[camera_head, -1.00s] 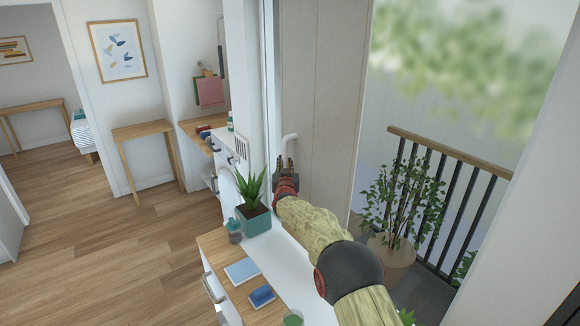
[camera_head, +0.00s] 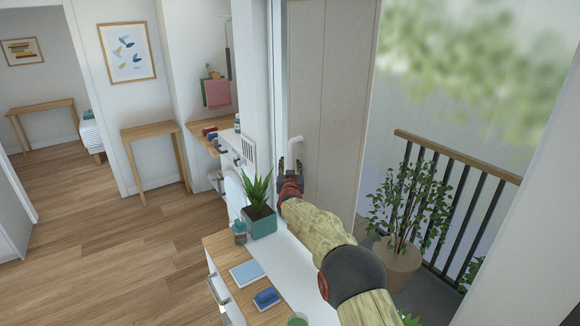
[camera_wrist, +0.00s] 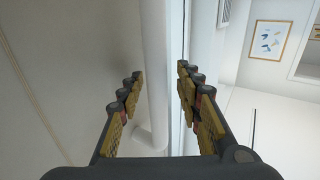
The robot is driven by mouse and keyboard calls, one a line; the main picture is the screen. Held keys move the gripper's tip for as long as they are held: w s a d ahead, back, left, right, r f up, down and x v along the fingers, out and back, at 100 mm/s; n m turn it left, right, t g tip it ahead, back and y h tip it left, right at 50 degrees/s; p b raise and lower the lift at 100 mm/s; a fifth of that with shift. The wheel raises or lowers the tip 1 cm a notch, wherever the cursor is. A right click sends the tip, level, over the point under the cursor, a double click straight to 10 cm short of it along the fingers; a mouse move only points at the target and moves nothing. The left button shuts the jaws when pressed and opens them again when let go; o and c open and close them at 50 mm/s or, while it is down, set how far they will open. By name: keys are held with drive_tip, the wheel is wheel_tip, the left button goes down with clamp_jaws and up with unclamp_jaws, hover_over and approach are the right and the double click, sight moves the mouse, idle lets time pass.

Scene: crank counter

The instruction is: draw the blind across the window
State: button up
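The blind is a set of tall beige panels (camera_head: 325,90) at the left part of the window, and the window opening to its right is uncovered. A white handle (camera_head: 295,146) stands out from the blind near its left edge. In the wrist view the handle is a white upright bar (camera_wrist: 155,70). My gripper (camera_head: 291,165) is at the handle's lower part. In the wrist view my gripper (camera_wrist: 160,92) is open, with its fingers on either side of the bar. A gap shows between the bar and the right finger; contact on the left is unclear.
A counter (camera_head: 300,260) below my arm holds a potted plant (camera_head: 258,205), a bottle (camera_head: 239,232), a light blue book (camera_head: 247,273) and a blue item (camera_head: 266,297). Beyond the window are a leafy plant (camera_head: 405,210) and a railing (camera_head: 460,160).

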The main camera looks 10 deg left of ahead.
drive_tip(key=shift+s, duration=0.15)
drive_tip(key=s+d, duration=0.2)
drive_tip(key=s, duration=0.9)
drive_tip(key=shift+s+d, duration=0.2)
drive_tip(key=shift+s, duration=0.05)
drive_tip(key=shift+f, duration=0.15)
